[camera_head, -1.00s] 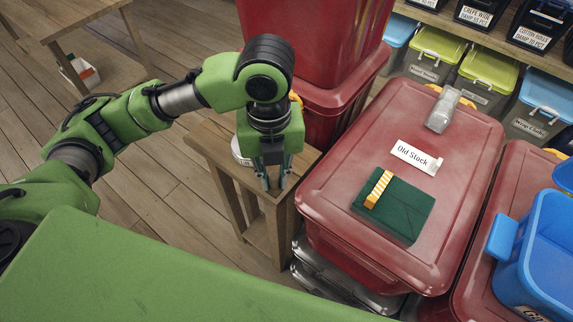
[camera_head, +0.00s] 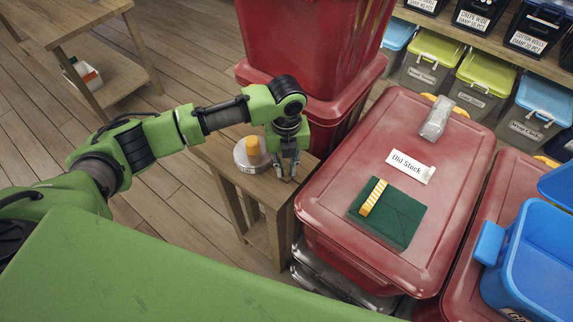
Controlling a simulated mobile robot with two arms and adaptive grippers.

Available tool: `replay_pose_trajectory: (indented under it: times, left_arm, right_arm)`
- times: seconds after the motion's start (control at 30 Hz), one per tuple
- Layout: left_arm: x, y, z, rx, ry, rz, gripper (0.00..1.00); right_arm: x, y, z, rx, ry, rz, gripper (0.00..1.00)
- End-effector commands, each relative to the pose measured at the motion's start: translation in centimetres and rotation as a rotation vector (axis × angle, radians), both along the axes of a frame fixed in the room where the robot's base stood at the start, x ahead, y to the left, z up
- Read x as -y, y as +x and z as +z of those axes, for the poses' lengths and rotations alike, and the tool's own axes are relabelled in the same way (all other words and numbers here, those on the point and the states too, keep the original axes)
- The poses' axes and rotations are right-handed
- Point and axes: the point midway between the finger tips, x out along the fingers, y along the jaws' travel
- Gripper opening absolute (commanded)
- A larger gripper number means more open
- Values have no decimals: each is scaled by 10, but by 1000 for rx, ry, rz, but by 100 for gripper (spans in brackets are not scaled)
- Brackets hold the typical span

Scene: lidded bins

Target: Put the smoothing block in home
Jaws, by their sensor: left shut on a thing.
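My left gripper (camera_head: 286,176) points down over the right part of a small wooden stool (camera_head: 222,155). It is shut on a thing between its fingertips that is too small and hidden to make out. Just left of it, a round pale grey dish (camera_head: 242,163) with a small label stands on the stool, with an orange-yellow upright piece (camera_head: 252,147) in or on it. I cannot tell which thing is the smoothing block, and no label reading "home" is legible. My right gripper is not in view.
Right of the stool is a red lidded bin (camera_head: 330,195) labelled "Old Stock". On its lid lie a dark green cloth (camera_head: 398,222), a yellow-and-white striped piece (camera_head: 373,197) and a clear grey item (camera_head: 436,120). Red bins (camera_head: 310,45) stand behind; a blue bin (camera_head: 535,265) is at right.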

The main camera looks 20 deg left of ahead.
Motion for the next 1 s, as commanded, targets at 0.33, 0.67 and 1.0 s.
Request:
replay_pose_trajectory:
  times: [0.33,0.67,1.0]
  left_arm:
    - [1,1,-8,3,-2,0,0]
    - [0,0,-11,2,-1,1,34]
    - [0,1,0,5,-2,0,34]
  right_arm:
    - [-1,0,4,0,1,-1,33]
    - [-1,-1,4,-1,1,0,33]
    - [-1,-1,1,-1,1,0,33]
